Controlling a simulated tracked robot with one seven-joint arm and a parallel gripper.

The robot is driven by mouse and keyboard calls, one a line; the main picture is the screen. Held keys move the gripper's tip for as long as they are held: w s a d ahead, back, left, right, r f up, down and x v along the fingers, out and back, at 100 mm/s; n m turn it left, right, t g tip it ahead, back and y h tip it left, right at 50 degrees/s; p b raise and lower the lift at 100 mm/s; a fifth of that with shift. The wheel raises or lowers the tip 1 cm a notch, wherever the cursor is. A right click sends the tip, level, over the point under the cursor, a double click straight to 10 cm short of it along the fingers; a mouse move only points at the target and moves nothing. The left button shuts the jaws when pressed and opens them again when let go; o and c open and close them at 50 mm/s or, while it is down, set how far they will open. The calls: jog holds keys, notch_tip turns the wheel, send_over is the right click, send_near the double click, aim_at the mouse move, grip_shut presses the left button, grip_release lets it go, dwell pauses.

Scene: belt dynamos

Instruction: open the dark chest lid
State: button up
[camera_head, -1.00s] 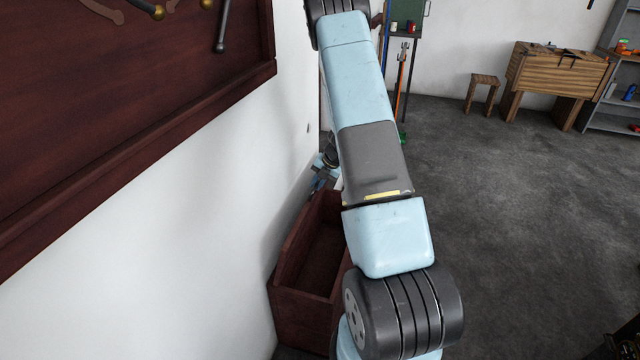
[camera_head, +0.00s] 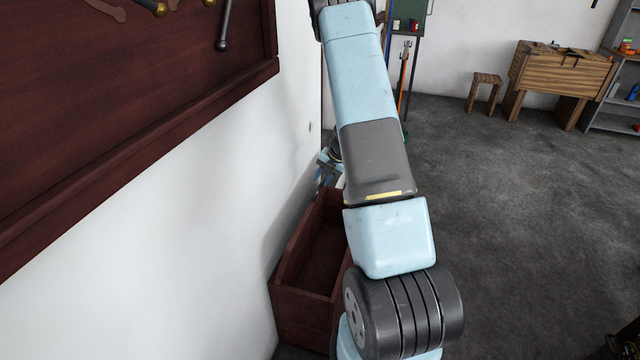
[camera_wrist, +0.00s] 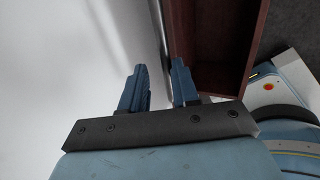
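The dark red-brown chest (camera_head: 304,309) stands low against the white wall, with its top open and its inside showing. I cannot clearly tell its lid apart from its wall-side panel. My arm hides the chest's right part. My gripper (camera_head: 325,173) is at the chest's far end, close to the wall and partly behind my arm. In the wrist view, my gripper (camera_wrist: 160,85) has its two blue fingers apart, with a thin upright edge showing in line with the gap. The chest (camera_wrist: 249,60) is just beyond and right of the fingers. I see nothing clamped.
A dark red wall board (camera_head: 120,110) with hanging tools is at upper left. A wooden workbench (camera_head: 560,75), a small stool (camera_head: 485,92) and a grey shelf (camera_head: 612,115) stand at the back right. The grey floor (camera_head: 520,220) on the right is clear.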

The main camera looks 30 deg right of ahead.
jog(key=v, duration=1)
jog(key=shift+r, duration=0.25)
jog(key=shift+s+d, duration=0.1)
jog(key=s+a+r+n, duration=0.6)
jog(key=a+r+n, duration=0.2)
jog(key=r+n, duration=0.3)
jog(key=s+a+r+n, duration=0.6)
jog(key=a+r+n, duration=0.2)
jog(key=r+n, duration=0.25)
jog(key=s+a+r+n+h, duration=0.1)
jog(key=s+a+r+n, duration=0.1)
jog(key=s+n, duration=0.5)
jog(key=s+a+r+n+t+h, duration=0.1)
jog(key=s+r+n, duration=0.3)
jog(key=s+n, duration=0.3)
jog(key=s+a+r+n+t+h, duration=0.1)
jog(key=s+a+r+n, duration=0.1)
jog(key=s+n, duration=0.5)
jog(key=shift+s+a+r+n+h, duration=0.2)
jog(key=shift+a+r+n+h, duration=0.15)
jog(key=shift+r+n, duration=0.6)
